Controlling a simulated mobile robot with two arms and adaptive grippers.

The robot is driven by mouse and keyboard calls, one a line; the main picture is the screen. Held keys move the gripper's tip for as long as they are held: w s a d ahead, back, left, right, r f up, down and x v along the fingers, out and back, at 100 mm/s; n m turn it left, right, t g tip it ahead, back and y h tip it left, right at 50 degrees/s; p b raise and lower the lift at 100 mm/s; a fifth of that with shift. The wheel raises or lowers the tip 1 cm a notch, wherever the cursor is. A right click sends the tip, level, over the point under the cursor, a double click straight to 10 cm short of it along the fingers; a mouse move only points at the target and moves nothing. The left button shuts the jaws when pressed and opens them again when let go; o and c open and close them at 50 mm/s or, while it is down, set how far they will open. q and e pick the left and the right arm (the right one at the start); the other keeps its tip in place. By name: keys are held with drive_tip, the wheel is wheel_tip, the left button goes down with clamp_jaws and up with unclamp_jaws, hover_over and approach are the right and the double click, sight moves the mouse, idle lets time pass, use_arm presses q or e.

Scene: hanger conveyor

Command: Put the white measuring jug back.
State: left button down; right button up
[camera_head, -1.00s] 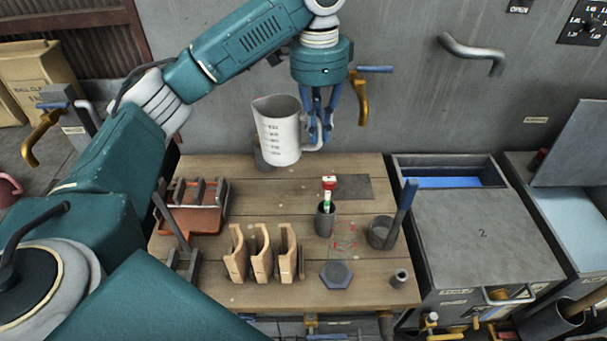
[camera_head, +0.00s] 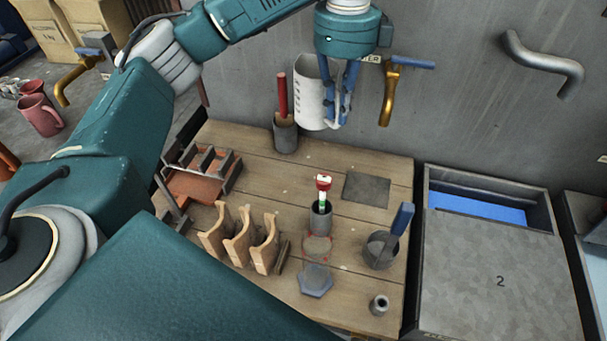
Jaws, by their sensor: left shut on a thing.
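The white measuring jug (camera_head: 309,95) with printed marks on its side hangs upright in the air above the back of the wooden table (camera_head: 290,185). My left gripper (camera_head: 342,112) points down and is shut on the jug's handle, at the jug's right side. The jug is apart from the tabletop. A dark grey square mat (camera_head: 367,189) lies bare on the table, to the right of and nearer than the jug. My right gripper is not in view.
A grey cup with a red-handled tool (camera_head: 285,133) stands just left of the jug. Wooden holders (camera_head: 239,238), a cup with a red-topped item (camera_head: 320,216) and a pot with a blue handle (camera_head: 381,249) stand in front. A grey bin (camera_head: 500,270) is right.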

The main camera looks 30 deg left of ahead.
use_arm(q)
drive_tip(key=shift+s+f, duration=0.1)
drive_tip(key=shift+f, duration=0.5)
drive_tip(key=f, duration=0.6)
drive_tip(key=f+p, duration=0.1)
drive_tip(key=f, duration=0.5)
drive_tip(key=a+f+p, duration=0.1)
drive_tip(key=f, duration=0.5)
drive_tip(key=shift+s, duration=0.25)
drive_tip(key=shift+f, duration=0.45)
drive_tip(key=c, duration=1.7)
unclamp_jaws()
drive_tip(key=shift+c, duration=0.2)
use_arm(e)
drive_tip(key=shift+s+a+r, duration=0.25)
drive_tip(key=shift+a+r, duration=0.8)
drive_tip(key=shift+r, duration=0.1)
